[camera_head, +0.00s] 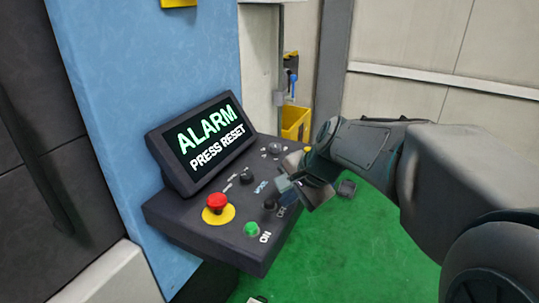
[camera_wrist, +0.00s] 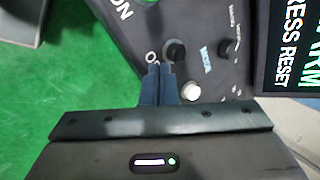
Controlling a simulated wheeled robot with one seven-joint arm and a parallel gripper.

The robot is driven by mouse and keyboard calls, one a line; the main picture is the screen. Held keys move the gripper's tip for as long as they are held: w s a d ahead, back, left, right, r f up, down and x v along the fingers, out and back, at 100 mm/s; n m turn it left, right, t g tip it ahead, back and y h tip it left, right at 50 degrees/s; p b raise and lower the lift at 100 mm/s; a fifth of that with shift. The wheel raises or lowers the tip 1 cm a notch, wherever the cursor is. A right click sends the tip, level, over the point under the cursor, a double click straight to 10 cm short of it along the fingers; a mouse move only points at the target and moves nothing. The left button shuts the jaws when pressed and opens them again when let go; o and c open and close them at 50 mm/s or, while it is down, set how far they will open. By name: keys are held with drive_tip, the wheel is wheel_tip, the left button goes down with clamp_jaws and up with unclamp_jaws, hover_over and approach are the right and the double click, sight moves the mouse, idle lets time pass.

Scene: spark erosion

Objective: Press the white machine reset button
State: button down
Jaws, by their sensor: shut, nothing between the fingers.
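The white reset button (camera_wrist: 190,91) shows in the wrist view, just right of my fingers, on the dark control panel (camera_head: 225,247). In the head view I cannot make it out; my gripper (camera_head: 283,187) seems to cover that spot. My gripper is shut and empty, with both fingertips together in the wrist view (camera_wrist: 160,68) over the panel beside the black OFF button (camera_wrist: 174,50). I cannot tell whether the tips touch the panel. The screen (camera_head: 210,135) reads "ALARM PRESS RESET" and also shows in the wrist view (camera_wrist: 290,45).
A red emergency stop (camera_head: 217,202) on a yellow disc, a green ON button (camera_head: 251,229) and a black knob (camera_head: 246,177) share the panel. A blue machine wall (camera_head: 90,90) stands at left. The green floor (camera_head: 370,245) is open at right, and a yellow bin (camera_head: 296,122) stands behind.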

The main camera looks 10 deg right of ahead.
drive_tip(key=w+d+r+m+t+p, duration=0.1)
drive_tip(key=w+r+m, duration=0.3)
drive_tip(key=w, duration=0.2)
drive_tip(key=w+d+r+m+t+y+p, duration=0.1)
drive_tip(key=w+r+m, duration=0.2)
drive_tip(key=w, duration=0.3)
drive_tip(key=shift+d+r+m+t+y+p, duration=0.3)
drive_tip(key=shift+d+r+m+t+p, duration=0.1)
drive_tip(key=shift+m, duration=0.4)
drive_tip(key=shift+s+f, duration=0.1)
wheel_tip(320, 180, down, 9)
drive_tip(key=b, duration=0.7)
drive_tip(key=shift+b, duration=0.4)
drive_tip(key=shift+f+b, duration=0.25)
drive_tip(key=shift+b, duration=0.05)
drive_tip(key=shift+f+b, duration=0.35)
drive_tip(key=shift+f, duration=0.05)
idle(0.7)
idle(0.3)
drive_tip(key=shift+r+p, duration=0.75)
drive_tip(key=shift+r, duration=0.1)
